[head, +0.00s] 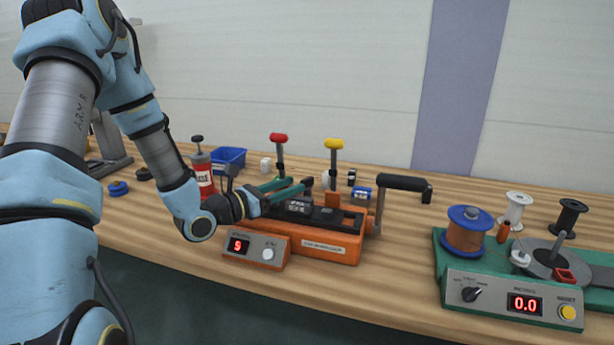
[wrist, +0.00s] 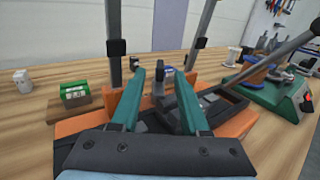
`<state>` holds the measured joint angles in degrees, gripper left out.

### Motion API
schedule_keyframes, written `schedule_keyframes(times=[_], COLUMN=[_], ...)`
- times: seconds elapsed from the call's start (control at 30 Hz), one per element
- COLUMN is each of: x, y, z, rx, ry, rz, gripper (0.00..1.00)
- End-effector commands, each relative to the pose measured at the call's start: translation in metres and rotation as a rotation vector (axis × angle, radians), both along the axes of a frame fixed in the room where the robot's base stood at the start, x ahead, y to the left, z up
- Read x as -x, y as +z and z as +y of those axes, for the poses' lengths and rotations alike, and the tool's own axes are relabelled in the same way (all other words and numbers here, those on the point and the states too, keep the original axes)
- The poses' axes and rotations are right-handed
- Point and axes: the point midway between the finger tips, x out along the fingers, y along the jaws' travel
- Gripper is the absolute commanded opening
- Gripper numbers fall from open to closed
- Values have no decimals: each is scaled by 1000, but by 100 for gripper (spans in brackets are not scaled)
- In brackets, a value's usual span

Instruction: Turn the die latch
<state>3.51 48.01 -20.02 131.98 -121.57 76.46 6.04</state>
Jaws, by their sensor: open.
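The orange strander unit (head: 340,247) stands on the bench, with a dark top plate and a label on its front. My gripper (head: 308,183) reaches over it from the left. Its two teal fingers are spread apart with nothing between their tips; the gripper also shows in the wrist view (wrist: 161,70). A dark upright piece (wrist: 185,90), perhaps the die latch, stands on the unit between and beyond the fingers, nearer the right one. I cannot tell its exact shape or whether a finger touches it. In the head view my gripper partly hides the unit's back.
Levers with a red knob (head: 278,138) and a yellow knob (head: 333,144) rise behind the unit. A black-handled crank (head: 403,183) stands at its right. A red canister (head: 202,175) and blue bin (head: 229,158) stand behind my arm. A green spooling station (head: 452,268) is farther right.

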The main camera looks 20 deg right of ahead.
Motion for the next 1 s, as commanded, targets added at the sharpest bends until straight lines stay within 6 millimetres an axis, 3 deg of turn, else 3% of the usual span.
schedule_keyframes(times=[0.1, 0.3, 0.73, 1.0], x=[-4, -11, -14, -14], y=[3, 2, 0, 0], z=[-23, -48, -57, -57], rx=[1, 1, 0, 0], ry=[-4, -2, -2, -2], rz=[-1, -1, -2, -2], gripper=[45, 45, 45, 15])
